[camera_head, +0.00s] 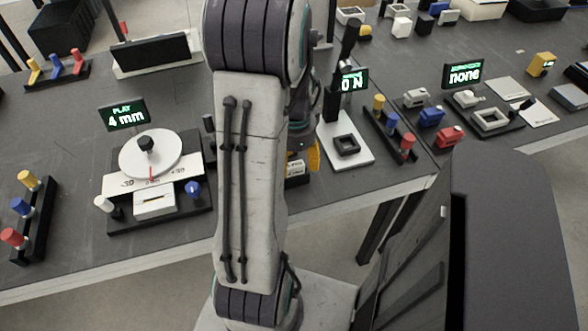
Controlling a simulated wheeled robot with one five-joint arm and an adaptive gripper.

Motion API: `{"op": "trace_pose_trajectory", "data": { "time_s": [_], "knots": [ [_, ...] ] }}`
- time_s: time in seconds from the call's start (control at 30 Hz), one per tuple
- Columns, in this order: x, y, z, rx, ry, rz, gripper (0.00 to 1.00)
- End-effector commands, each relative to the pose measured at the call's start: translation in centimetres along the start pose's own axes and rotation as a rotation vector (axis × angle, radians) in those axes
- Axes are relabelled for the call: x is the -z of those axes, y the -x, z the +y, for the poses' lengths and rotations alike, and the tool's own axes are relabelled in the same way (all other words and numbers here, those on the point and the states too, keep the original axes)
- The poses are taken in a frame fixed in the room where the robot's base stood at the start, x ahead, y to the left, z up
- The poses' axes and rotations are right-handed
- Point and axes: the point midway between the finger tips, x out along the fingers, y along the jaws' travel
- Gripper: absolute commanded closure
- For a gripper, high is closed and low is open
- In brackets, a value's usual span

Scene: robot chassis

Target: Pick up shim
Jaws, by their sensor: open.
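No part here is labelled as the shim, and I cannot tell which it is. The play station (160,180) stands at left, its display (126,116) reading "PLAY 4 mm". It has a round white dial (168,152), a white slotted block (155,204) and a blue knob (193,189). My gripper (301,143) shows only in part, pointing down behind my upright arm; its fingertips are hidden. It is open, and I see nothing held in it. A yellow part (314,158) and a small labelled plate (297,170) show just below it, partly hidden.
Coloured pegs stand in a left rack (35,218) and a right rack (388,133). Grey, blue (431,117) and red (450,136) blocks lie at right, near a display (463,73) reading "none". Tables end at a front edge.

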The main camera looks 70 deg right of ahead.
Motion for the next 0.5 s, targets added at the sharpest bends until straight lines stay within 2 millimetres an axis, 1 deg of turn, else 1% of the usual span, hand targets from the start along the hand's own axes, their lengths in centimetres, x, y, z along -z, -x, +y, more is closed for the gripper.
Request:
{"op": "trace_pose_trajectory", "data": {
  "time_s": [0.03, 0.2, 0.43, 0.47, 0.5],
  "knots": [
    [-0.03, -0.62, 0.06, -0.003, 0.000, -0.002, 0.35],
    [-0.02, -1.45, 0.03, -0.001, 0.001, -0.001, 0.35],
    [-0.01, -1.50, 0.01, 0.000, 0.001, 0.000, 0.35],
    [-0.01, -1.50, 0.01, 0.000, 0.001, 0.000, 0.33],
    [-0.01, -1.49, 0.01, 0.000, 0.001, 0.000, 0.37]
  ]
}}
